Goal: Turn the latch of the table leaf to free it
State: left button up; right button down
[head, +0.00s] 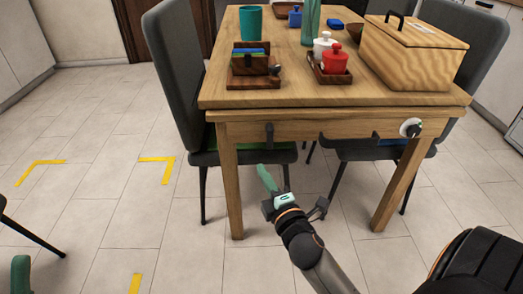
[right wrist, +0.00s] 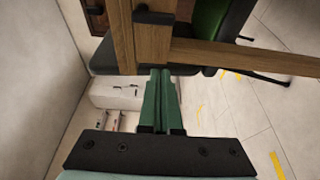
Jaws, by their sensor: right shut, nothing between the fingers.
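The wooden table (head: 320,115) has a front rail under its top. A dark hook-like piece (head: 269,135), perhaps the latch, hangs on that rail near the left leg. A green tip (head: 20,272), likely my left gripper, shows at the lower left.
Grey chairs (head: 172,65) stand at both sides of the table. A wooden box (head: 412,55), a red pot (head: 334,60), a teal cup (head: 251,22) and a dark holder (head: 252,70) stand on top. The tiled floor with yellow marks (head: 165,165) is mostly clear at left.

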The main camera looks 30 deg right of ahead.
aim_at(270, 136)
jog(key=b+x, duration=0.2)
jog(key=x, duration=0.8)
jog(key=shift+f+b, duration=0.1)
jog(key=shift+b, duration=0.2)
jog(key=s+d, duration=0.2)
jog(key=d, duration=0.1)
jog(key=shift+d+b, duration=0.1)
jog(key=shift+b, duration=0.2)
jog(key=shift+d, duration=0.1)
